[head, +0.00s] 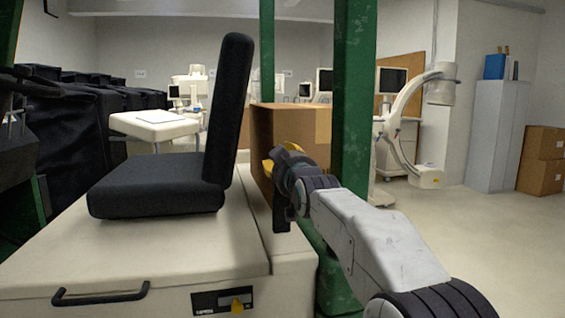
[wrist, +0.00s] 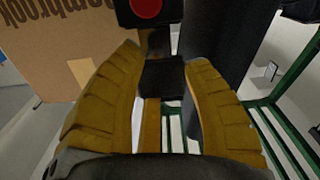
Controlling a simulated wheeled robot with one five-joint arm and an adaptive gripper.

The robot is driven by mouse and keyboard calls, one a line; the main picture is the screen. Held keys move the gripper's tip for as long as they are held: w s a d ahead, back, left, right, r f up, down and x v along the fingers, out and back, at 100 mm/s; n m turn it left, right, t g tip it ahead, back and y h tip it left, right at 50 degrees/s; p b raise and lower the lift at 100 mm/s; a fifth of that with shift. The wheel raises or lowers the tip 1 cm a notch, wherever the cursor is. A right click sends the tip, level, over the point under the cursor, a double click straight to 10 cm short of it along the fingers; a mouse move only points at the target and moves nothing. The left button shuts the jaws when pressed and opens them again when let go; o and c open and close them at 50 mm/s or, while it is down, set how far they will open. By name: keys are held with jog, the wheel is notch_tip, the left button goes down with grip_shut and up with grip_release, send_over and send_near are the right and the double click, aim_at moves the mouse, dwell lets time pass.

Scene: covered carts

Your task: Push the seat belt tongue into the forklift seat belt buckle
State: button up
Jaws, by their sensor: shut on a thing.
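My gripper (wrist: 165,66), with two yellow ribbed fingers, is shut on a small black block, which I take to be the seat belt tongue (wrist: 162,80). Ahead of it, at the top of the wrist view, is a black housing with a round red button, seemingly the buckle (wrist: 145,10). A narrow dark piece shows between the block and the housing; I cannot tell whether it enters the housing. In the head view my gripper (head: 283,160) is just right of the black forklift seat (head: 160,190); the tongue and buckle cannot be made out there.
A cardboard box (head: 300,125) stands behind my gripper and shows at the left of the wrist view (wrist: 60,45). A green post (head: 352,110) rises close by my arm. The beige seat base (head: 130,250) has a black handle (head: 100,297). Floor at the right is clear.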

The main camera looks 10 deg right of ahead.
jog(key=shift+f+b, duration=0.65)
jog(key=shift+f, duration=0.15)
jog(key=shift+f, duration=0.15)
jog(key=o, duration=1.1)
jog(key=shift+o, duration=0.6)
jog(key=shift+f, duration=0.25)
jog(key=shift+s, duration=0.1)
jog(key=s+r, duration=0.1)
jog(key=s, duration=1.1)
